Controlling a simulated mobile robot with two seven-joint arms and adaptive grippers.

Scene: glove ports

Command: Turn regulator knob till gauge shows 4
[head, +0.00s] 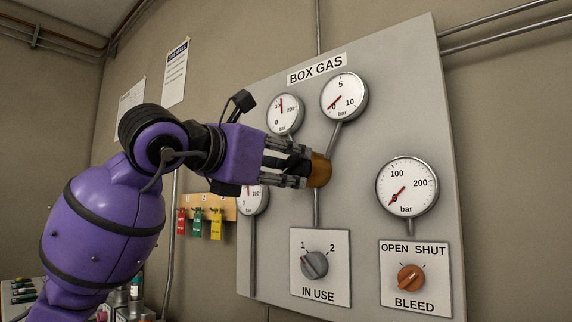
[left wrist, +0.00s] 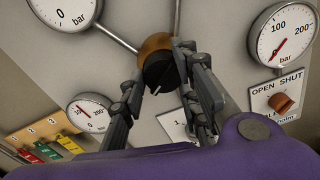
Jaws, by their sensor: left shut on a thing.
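The regulator knob sits on the grey panel, with a brass-brown body (head: 320,170) and a black, white-marked face that shows in the left wrist view (left wrist: 160,72). My left gripper (head: 308,168) is shut on the knob, one finger on each side; the fingers cover much of it in the head view. The 0–10 bar gauge (head: 344,97) is up and right of the knob; its red needle points at or close to 0. My right gripper is in neither view.
On the panel (head: 375,130) are a 0–200 bar gauge (head: 285,114), a lower left gauge (head: 253,200), a large right gauge (head: 407,187), the IN USE selector (head: 314,264) and the orange BLEED knob (head: 411,278). Coloured tags (head: 197,222) hang left. Pipes meet at the knob.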

